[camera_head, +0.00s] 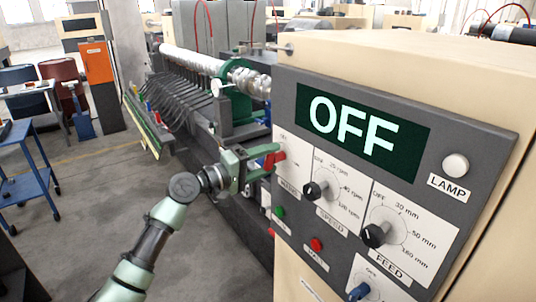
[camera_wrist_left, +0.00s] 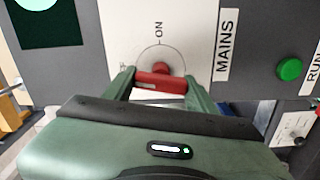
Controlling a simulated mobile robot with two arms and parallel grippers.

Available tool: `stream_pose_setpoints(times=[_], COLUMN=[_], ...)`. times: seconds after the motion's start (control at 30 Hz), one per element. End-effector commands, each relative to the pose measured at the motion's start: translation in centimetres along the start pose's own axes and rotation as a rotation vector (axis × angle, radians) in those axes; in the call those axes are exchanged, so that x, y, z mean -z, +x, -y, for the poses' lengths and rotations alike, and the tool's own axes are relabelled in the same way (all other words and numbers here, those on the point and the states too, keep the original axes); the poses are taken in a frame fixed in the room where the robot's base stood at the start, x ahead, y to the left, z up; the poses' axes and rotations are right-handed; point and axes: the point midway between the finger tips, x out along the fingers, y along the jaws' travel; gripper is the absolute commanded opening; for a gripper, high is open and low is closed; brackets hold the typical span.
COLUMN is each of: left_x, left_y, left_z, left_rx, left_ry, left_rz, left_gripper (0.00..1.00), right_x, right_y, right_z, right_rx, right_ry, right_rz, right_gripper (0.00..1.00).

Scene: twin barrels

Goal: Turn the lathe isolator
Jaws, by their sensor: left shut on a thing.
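The lathe isolator is the red handle (camera_head: 277,158) on the MAINS plate at the left edge of the control panel. It also shows in the left wrist view as a red bar (camera_wrist_left: 161,80), lying across the dial below the ON mark. My left gripper (camera_head: 262,158) is shut on the red handle, with a green finger at each end of the bar in the wrist view (camera_wrist_left: 160,85). The panel display (camera_head: 354,125) reads OFF. My right gripper is not in view.
The SPEED knob (camera_head: 314,190) and FEED knob (camera_head: 375,235) sit to the right of the isolator. A green button (camera_head: 280,211) and a red button (camera_head: 316,244) are below. The lathe (camera_head: 200,75) stretches behind. Open floor lies to the left.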

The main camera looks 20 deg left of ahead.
Motion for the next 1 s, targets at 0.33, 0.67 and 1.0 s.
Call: stream_pose_setpoints(times=[0.33, 0.67, 1.0], left_x=[0.0, 0.0, 0.0], left_y=[0.0, 0.0, 0.0], left_z=[0.0, 0.1, 0.1], left_rx=[0.0, -0.001, -0.001], left_ry=[-0.174, -0.218, -0.219], left_rz=[-0.001, -0.001, -0.001], left_gripper=[0.16, 0.16, 0.65], right_x=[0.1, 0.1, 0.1], right_y=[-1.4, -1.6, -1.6], right_z=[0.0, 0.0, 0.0], right_rx=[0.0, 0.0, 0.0], right_ry=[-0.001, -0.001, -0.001], right_rz=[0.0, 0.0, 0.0], right_gripper=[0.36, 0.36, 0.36])
